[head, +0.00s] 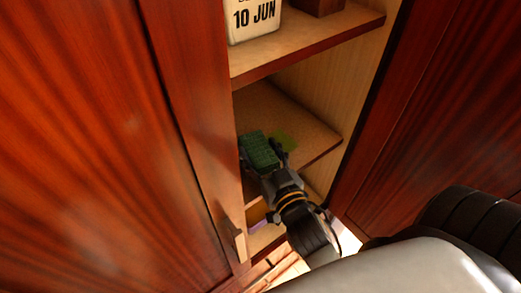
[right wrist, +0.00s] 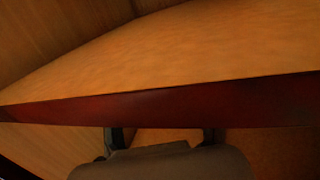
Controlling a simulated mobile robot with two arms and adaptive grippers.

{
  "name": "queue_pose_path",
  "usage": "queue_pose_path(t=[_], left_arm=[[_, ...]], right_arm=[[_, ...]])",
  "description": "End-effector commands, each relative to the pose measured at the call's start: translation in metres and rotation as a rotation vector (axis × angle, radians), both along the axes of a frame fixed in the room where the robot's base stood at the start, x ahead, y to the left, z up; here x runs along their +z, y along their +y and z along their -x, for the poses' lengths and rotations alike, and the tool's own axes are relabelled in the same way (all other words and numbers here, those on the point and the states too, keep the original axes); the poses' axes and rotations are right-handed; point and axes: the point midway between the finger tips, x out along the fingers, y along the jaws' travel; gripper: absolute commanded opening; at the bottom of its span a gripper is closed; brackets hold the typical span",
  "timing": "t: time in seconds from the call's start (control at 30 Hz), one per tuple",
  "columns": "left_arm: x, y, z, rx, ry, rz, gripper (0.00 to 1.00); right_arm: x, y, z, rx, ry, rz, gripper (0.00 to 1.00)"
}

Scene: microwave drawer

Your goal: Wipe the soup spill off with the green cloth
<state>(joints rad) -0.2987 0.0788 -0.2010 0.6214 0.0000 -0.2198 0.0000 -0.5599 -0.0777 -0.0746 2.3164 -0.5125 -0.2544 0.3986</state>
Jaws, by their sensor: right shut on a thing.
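The green cloth (head: 260,150) looks like a thick, ridged green block. My right gripper (head: 264,158) is shut on it, inside the cupboard at the middle shelf. The soup spill (head: 286,140) is a flat yellow-green patch on that shelf, just right of the cloth and partly hidden by the gripper. I cannot tell whether the cloth touches the shelf. In the right wrist view the tips of my right gripper (right wrist: 162,138) show low in the picture, and the cloth cannot be made out there. My left gripper is not in view.
The upper shelf (head: 310,45) holds a date block (head: 253,20) reading 10 JUN, and its dark front edge (right wrist: 170,100) crosses the right wrist view. Wooden doors stand left (head: 90,150) and right (head: 440,120) of the opening. A purple thing (head: 260,225) lies lower down.

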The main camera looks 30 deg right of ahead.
Motion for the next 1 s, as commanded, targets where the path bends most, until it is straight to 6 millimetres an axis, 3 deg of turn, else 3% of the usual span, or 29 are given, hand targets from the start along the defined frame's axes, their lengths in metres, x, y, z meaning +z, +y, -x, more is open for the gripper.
queue_pose_path(t=[0.17,0.5,1.0], left_arm=[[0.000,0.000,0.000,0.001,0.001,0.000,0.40],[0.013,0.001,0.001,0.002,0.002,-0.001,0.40],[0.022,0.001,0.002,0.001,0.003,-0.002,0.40]], right_arm=[[-0.001,-0.001,0.000,0.000,0.000,0.001,0.18],[0.000,-0.029,-0.004,0.000,0.002,0.002,0.18],[-0.001,-0.053,-0.007,-0.001,0.003,0.003,0.18]])
